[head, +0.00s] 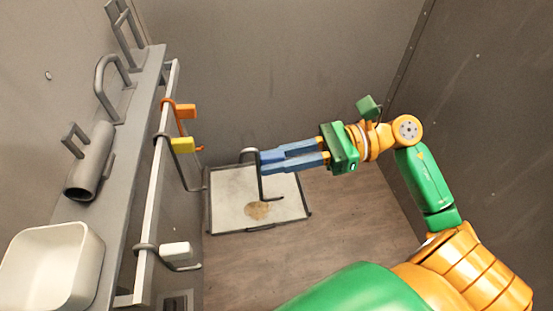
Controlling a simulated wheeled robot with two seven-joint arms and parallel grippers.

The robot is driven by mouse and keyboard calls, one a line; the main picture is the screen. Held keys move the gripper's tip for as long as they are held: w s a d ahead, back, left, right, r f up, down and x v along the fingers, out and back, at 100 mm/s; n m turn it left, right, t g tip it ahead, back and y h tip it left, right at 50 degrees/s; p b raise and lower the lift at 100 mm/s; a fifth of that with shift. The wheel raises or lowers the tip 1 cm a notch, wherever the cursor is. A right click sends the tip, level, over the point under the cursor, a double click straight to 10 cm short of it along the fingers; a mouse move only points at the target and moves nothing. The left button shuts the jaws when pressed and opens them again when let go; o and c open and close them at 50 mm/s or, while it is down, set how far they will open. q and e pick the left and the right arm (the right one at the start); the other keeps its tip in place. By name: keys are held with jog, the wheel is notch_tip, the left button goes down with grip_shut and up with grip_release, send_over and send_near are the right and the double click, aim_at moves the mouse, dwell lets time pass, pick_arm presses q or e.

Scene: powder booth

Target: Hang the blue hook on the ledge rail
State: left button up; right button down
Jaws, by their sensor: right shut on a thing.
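The blue hook (261,184) has a bent grey wire with an upper crook and a lower upturned end. My right gripper (270,162) comes in from the right and is shut on it at the blue end. The fingers and the hook's blue part are hard to tell apart. The hook hangs in the air, right of the ledge rail (151,205) and apart from it. The rail is a pale bar along the right side of the grey ledge (108,160). My left gripper is not in view.
Orange (186,111), yellow (181,145) and white (176,250) hooks hang on the rail, with bare rail between yellow and white. A white bin (88,270) and grey tube (90,165) sit on the ledge. A tray (228,215) lies on the floor below.

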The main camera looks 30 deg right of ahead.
aim_at(160, 187)
jog(key=shift+w+a+r+p, duration=0.1)
jog(key=shift+a+r+p, duration=0.1)
jog(key=shift+a+p, duration=0.35)
jog(key=shift+w+a+r+p, duration=0.1)
jog(key=shift+a+r+p, duration=0.1)
jog(key=shift+a+p, duration=0.3)
jog(key=p+x, duration=0.2)
jog(key=x, duration=0.4)
jog(key=p+x, duration=0.2)
jog(key=x, duration=0.5)
jog(key=shift+a+f, duration=0.2)
jog(key=shift+f, duration=0.1)
jog(key=shift+f+b, duration=0.65)
jog(key=shift+b, duration=0.1)
